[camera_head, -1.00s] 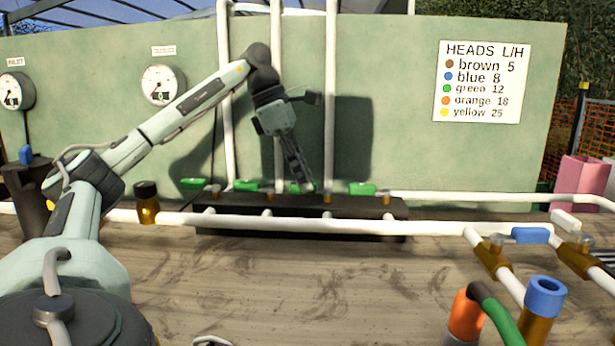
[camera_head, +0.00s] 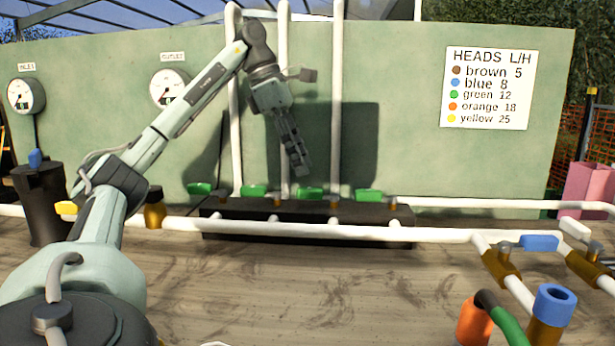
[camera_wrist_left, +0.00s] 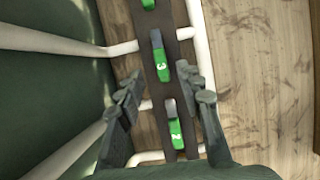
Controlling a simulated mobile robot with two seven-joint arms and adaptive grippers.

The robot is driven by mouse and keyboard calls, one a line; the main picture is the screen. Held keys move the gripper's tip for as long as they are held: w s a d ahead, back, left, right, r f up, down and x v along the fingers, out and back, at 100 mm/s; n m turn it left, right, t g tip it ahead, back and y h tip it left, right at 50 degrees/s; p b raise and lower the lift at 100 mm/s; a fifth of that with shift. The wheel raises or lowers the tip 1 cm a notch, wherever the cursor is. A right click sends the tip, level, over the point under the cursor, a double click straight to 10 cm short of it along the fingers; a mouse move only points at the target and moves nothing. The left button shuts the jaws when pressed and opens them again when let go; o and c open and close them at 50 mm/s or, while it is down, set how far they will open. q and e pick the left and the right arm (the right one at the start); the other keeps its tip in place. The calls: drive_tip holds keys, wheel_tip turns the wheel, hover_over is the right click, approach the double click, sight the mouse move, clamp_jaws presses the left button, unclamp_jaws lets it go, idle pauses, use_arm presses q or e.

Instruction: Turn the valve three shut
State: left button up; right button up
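Several green valve handles sit in a row on the dark manifold block. The handle marked 3 (camera_wrist_left: 161,68) lies ahead of my left fingers in the left wrist view, and the handle marked 2 (camera_wrist_left: 176,132) lies between them. In the head view valve three appears to be the third green handle from the left (camera_head: 310,192). My left gripper (camera_head: 302,174) hangs just above it, apparently clear of it. In the left wrist view my left gripper (camera_wrist_left: 168,94) is open, its fingers apart and empty. Another green handle (camera_wrist_left: 189,80) shows there without a readable number. My right gripper is out of view.
White vertical pipes (camera_head: 338,100) rise behind the handles against the green wall panel (camera_head: 420,160). A long white pipe (camera_head: 300,231) runs in front of the block. The wooden bench top (camera_head: 300,285) is mostly clear.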

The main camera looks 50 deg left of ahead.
use_arm(q)
drive_tip(key=s+a, duration=0.8)
drive_tip(key=shift+s+a+f, duration=0.1)
drive_tip(key=shift+s, duration=0.25)
